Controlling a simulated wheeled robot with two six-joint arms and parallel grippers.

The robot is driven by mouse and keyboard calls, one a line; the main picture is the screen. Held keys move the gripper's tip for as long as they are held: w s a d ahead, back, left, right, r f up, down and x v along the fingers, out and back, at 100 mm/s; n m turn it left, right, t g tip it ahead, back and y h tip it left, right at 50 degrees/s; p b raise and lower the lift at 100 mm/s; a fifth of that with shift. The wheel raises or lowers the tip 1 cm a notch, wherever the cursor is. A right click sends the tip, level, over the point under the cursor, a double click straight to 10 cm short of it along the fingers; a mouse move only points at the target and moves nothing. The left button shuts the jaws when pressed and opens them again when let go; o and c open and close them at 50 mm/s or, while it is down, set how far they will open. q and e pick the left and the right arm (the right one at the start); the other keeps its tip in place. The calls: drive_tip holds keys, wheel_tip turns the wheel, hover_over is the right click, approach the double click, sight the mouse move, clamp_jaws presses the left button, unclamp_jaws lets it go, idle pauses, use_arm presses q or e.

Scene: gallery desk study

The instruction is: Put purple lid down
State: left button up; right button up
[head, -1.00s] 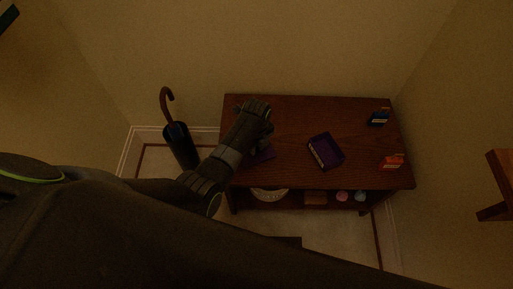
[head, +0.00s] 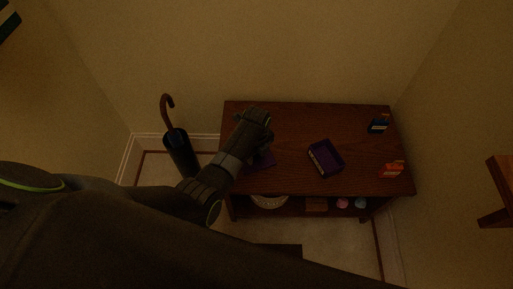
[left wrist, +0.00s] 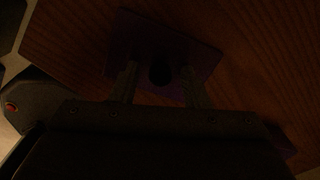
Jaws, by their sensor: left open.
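The purple lid (head: 263,160) lies on the left part of the brown wooden desk, partly hidden under my left arm in the head view. In the left wrist view the lid (left wrist: 190,46) lies on the wood, with a dark round spot, perhaps a knob, at its middle. My left gripper (left wrist: 161,80) is open, its two fingers on either side of that dark spot. In the head view the left gripper (head: 250,118) is over the desk's left side, its fingertips hard to see. An open purple box (head: 326,158) stands at the middle of the desk. My right gripper is not seen.
The desk (head: 290,125) has a blue item (head: 378,126) and a red-orange item (head: 391,170) on its right side. A lower shelf holds a pale basket (head: 269,201) and small things. A dark umbrella stand (head: 181,152) with an umbrella is left of the desk.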

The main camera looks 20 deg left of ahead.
sight(257, 155)
use_arm(q)
wheel_tip(257, 155, up, 6)
drive_tip(key=shift+r+p, duration=0.2)
drive_tip(key=shift+p, duration=0.95)
drive_tip(key=shift+r+p, duration=0.65)
drive_tip(key=shift+r, duration=2.2)
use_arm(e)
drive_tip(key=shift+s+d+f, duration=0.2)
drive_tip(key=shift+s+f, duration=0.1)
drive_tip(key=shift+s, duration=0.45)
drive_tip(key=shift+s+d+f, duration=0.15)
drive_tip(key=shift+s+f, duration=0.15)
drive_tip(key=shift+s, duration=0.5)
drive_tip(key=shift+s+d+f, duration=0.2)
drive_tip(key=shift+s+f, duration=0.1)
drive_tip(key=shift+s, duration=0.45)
